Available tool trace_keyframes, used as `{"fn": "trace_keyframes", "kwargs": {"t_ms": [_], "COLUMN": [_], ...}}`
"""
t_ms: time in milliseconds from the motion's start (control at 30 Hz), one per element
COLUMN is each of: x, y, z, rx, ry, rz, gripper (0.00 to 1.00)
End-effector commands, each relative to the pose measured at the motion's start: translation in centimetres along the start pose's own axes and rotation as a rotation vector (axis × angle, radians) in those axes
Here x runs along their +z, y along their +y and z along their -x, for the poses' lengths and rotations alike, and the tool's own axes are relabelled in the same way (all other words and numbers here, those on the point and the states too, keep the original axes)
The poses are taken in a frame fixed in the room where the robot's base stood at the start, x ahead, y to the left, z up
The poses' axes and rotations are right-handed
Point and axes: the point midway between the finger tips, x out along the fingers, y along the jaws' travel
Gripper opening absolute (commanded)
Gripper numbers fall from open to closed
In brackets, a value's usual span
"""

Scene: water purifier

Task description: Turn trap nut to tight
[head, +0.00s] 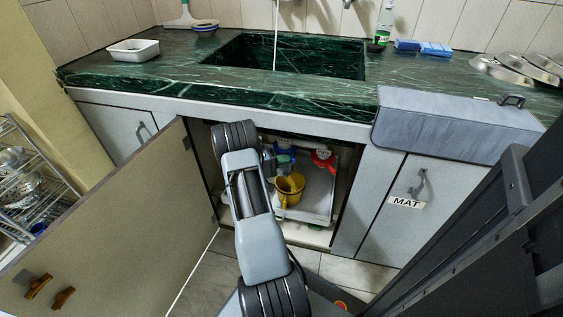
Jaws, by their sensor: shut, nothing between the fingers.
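The trap nut cannot be singled out in this view. Under the sink, inside the open cabinet, small plumbing parts show: a red valve-like part (323,158), a blue part (288,152) and a greenish part (283,160). My arm reaches into the cabinet from the front and hides much of its left side. A small dark grey piece just right of my arm's bend looks like the end of my gripper (268,164), shut and close to the greenish part. Whether it touches anything cannot be told.
An open cabinet door (110,225) stands to the left. A yellow mug (289,188) sits inside the cabinet near a pale panel (319,195). Water runs from the tap into the green marble sink (305,58).

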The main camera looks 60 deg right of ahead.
Motion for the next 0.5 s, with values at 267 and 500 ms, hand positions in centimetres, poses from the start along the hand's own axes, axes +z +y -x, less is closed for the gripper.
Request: {"fn": "trace_keyframes", "kwargs": {"t_ms": [267, 500], "x": [0.2, 0.6], "y": [0.1, 0.1], "z": [-1.1, 1.6], "rx": [0.000, 0.002], "ry": [-0.019, -0.010], "rz": [-0.005, -0.004], "gripper": [0.00, 0.00]}}
